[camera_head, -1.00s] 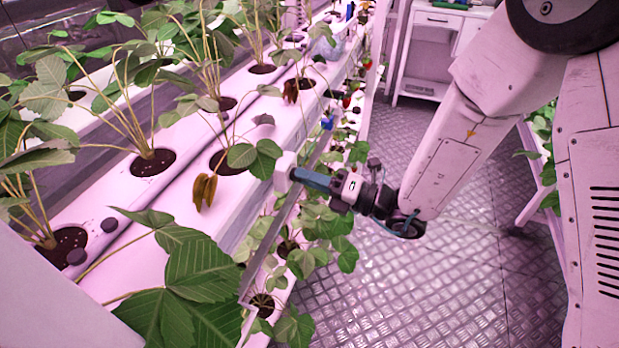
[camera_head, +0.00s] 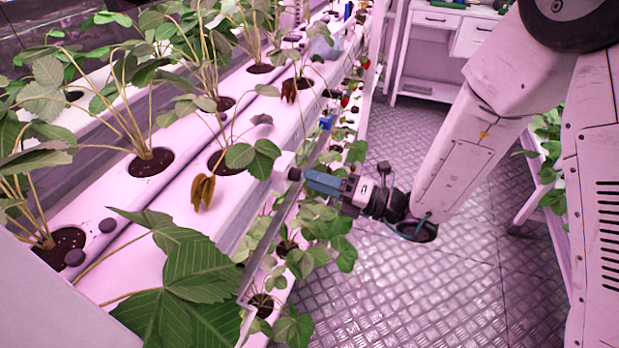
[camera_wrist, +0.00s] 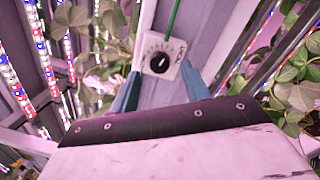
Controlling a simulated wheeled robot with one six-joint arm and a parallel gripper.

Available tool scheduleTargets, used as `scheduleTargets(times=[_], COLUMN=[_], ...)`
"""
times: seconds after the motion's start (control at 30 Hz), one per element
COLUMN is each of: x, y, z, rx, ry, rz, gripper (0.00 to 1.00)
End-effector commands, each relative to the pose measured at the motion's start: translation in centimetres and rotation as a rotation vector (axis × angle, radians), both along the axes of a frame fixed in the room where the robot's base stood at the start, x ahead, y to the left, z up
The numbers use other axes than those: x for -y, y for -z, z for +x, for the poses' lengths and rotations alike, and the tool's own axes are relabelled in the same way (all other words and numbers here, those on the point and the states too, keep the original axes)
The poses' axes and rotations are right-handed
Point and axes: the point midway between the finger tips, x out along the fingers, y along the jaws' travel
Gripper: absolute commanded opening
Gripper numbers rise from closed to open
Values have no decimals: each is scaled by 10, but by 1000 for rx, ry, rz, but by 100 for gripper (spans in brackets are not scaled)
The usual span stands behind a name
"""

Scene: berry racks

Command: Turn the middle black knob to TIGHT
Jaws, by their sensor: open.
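The black knob (camera_wrist: 159,63) sits on a small white dial plate (camera_wrist: 172,50) with tick marks around it, in the upper middle of the wrist view. A slanted white mark crosses the knob. The lettering on the plate is too small to read. In the head view the knob (camera_head: 294,174) sticks out of the right side of a white box (camera_head: 285,163) on the rack's edge. My gripper (camera_wrist: 160,73) is open, with one blue finger on each side of the knob in the wrist view. In the head view my gripper (camera_head: 309,179) stands just right of the knob, apart from it.
A white planting trough (camera_head: 120,225) with leafy plants runs along the left. Leaves (camera_head: 325,228) hang below the box, close under my gripper. The metal floor aisle (camera_head: 400,285) to the right is clear. A white cabinet (camera_head: 440,40) stands at the back.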

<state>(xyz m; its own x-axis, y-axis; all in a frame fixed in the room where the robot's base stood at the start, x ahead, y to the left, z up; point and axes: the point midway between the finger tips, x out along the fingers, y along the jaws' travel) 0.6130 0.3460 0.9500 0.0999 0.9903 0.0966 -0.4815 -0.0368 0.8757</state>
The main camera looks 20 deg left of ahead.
Motion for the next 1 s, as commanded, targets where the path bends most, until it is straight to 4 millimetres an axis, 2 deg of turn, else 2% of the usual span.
scheduleTargets(times=[0.1, 0.33, 0.87, 1.0], x=[23, 50, 54, 53], y=[2, 5, 5, 7], z=[-1, -4, -5, -6], rx=[-2, 0, 1, 62], ry=[6, 4, 2, 1], rz=[-1, 0, 0, -15], gripper=[47, 47, 47, 47])
